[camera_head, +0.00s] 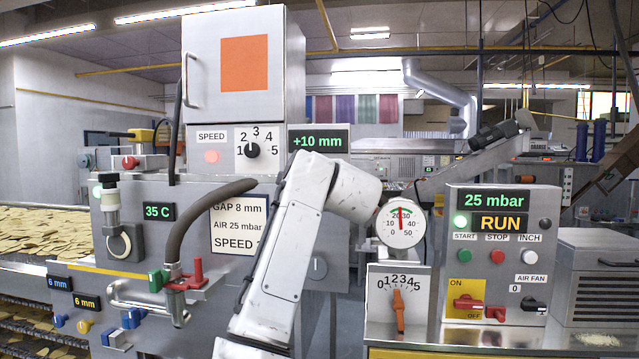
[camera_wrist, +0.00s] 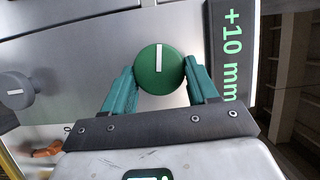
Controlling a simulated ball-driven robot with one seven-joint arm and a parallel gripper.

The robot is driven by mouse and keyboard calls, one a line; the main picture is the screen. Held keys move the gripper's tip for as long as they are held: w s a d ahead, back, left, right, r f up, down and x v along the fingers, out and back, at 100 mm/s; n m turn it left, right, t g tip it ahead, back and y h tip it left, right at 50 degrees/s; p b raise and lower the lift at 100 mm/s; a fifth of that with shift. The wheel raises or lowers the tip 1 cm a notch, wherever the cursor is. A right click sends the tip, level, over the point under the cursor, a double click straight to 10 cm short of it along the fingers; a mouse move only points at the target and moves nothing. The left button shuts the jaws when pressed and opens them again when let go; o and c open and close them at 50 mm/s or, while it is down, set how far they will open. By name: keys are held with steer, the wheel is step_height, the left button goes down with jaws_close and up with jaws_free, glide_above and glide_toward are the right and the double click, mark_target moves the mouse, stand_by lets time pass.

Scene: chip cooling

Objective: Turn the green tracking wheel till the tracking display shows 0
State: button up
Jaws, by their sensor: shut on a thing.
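The green tracking wheel (camera_wrist: 172,58), a round knob with a white mark pointing nearly straight up in the picture, shows in the wrist view. My gripper (camera_wrist: 160,74) has its two teal fingers on either side of the wheel and is shut on it. The tracking display (camera_head: 318,140) reads +10 mm in green; it also stands in the wrist view (camera_wrist: 232,55), to the right of the wheel. In the head view my white arm hides the wheel and my gripper.
A grey knob (camera_wrist: 14,90) is at the left of the wrist view. A speed dial (camera_head: 252,150) is left of the display. A round gauge (camera_head: 401,224), a 0-5 dial (camera_head: 398,308) and a control box (camera_head: 500,255) showing 25 mbar and RUN stand to the right of my arm.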

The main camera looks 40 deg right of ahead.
steer(key=shift+w+a+r+n+g+h, duration=0.15)
steer(key=shift+n+g+h, duration=0.25)
steer(key=shift+n+g, duration=1.5)
steer(key=shift+w+a+r+n+g+h, duration=0.15)
steer(key=shift+n+g+h, duration=0.45)
steer(key=shift+n, duration=2.3)
steer(key=shift+w+a+n+g+h, duration=0.1)
steer(key=shift+w+n+g+h, duration=0.1)
steer(key=shift+n+g, duration=1.75)
steer(key=shift+n+t, duration=0.35)
steer(key=shift+n, duration=0.3)
steer(key=o, duration=1.1)
steer(key=shift+r, duration=0.1)
steer(key=shift+c, duration=0.2)
steer(key=shift+a+r, duration=0.1)
steer(key=b+v, duration=0.3)
steer(key=v, duration=0.7)
steer(key=shift+s+a+b, duration=0.2)
steer(key=shift+s+b, duration=0.05)
steer(key=shift+b, duration=0.15)
